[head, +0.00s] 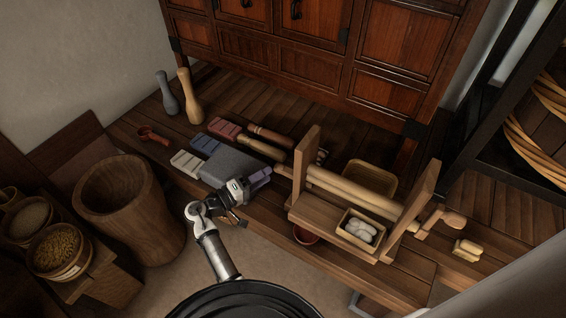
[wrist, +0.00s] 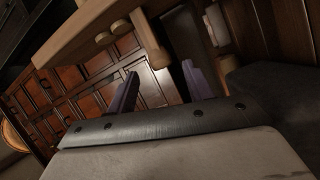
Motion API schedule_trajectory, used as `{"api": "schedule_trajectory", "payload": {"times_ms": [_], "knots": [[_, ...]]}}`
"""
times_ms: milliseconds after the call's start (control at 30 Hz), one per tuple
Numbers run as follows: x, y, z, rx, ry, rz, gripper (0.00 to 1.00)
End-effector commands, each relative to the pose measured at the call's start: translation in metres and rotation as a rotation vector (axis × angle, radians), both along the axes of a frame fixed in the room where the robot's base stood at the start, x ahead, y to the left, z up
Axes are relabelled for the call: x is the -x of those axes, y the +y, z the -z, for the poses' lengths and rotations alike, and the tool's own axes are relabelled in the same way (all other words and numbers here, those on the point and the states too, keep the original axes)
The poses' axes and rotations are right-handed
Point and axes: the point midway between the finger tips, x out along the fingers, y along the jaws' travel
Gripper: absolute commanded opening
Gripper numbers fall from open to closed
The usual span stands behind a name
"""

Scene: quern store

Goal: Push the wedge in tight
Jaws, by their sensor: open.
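I cannot tell for certain which piece is the wedge. A wooden stand (head: 306,160) with two upright boards and a round roller (head: 345,188) between them sits on the plank platform. A small wooden piece (head: 440,217) shows at its right upright; how deep it sits is unclear. My gripper (head: 262,176) is left of the stand, by a grey block, apart from the stand. In the wrist view my gripper (wrist: 158,72) has its two purple fingers spread with nothing between the tips. A wooden bar with a rounded end (wrist: 150,38) shows beyond them.
The grey block (head: 232,165) lies close to my gripper. Coloured brick-like blocks (head: 223,129) and tools lie behind it. A small box of pale round things (head: 358,228) sits on the stand. A wooden tub (head: 115,195) stands left and a cabinet (head: 310,50) behind.

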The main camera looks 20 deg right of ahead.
Motion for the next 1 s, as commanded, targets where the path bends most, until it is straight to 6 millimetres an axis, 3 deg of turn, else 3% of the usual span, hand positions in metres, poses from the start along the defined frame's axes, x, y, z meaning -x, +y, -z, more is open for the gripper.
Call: {"api": "schedule_trajectory", "payload": {"times_ms": [200,400,800,1000], "knots": [[-0.011,-0.045,-0.004,0.001,0.0,0.002,0.51],[-0.017,-0.069,-0.004,0.001,0.0,-0.001,0.51],[-0.019,-0.075,-0.003,0.0,0.0,-0.003,0.51],[-0.019,-0.075,-0.003,-0.001,-0.001,-0.002,0.27]]}}
